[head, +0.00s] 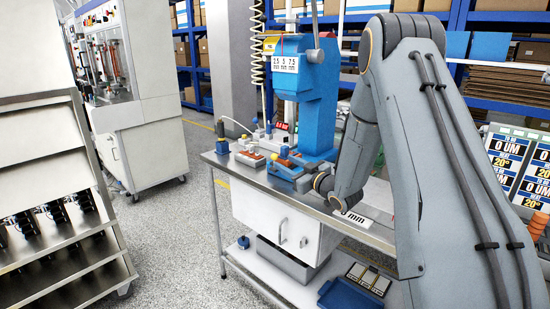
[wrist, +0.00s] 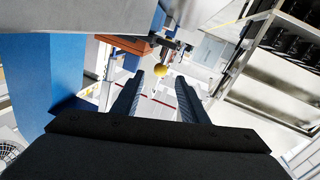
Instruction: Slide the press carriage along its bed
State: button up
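A blue press (head: 318,95) with a yellow-topped head and a scale marked in mm stands on a metal bench. Low blue parts with an orange block (head: 284,163) sit at its foot; I cannot tell carriage from bed there. My gripper (head: 303,183) is beside these parts, at their right front, its fingers small and partly hidden. In the wrist view my gripper (wrist: 160,79) is open, with two dark fingers apart. A yellow ball knob (wrist: 158,69) shows between and beyond the fingertips, near an orange-brown block (wrist: 125,43). I see no contact with the knob.
The bench (head: 225,160) carries other small blocks left of the press. A white cabinet (head: 272,218) is under its top. A blue bin (head: 348,296) is on the lower shelf. A steel rack (head: 45,150) stands at left, with open floor between. Display panels (head: 515,165) stand at right.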

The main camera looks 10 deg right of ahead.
aim_at(277, 158)
jog(key=p+x, duration=0.1)
jog(key=x, duration=0.6)
jog(key=shift+w+a+p, duration=0.2)
jog(key=shift+w+p, duration=0.1)
jog(key=shift+d, duration=0.1)
grip_shut()
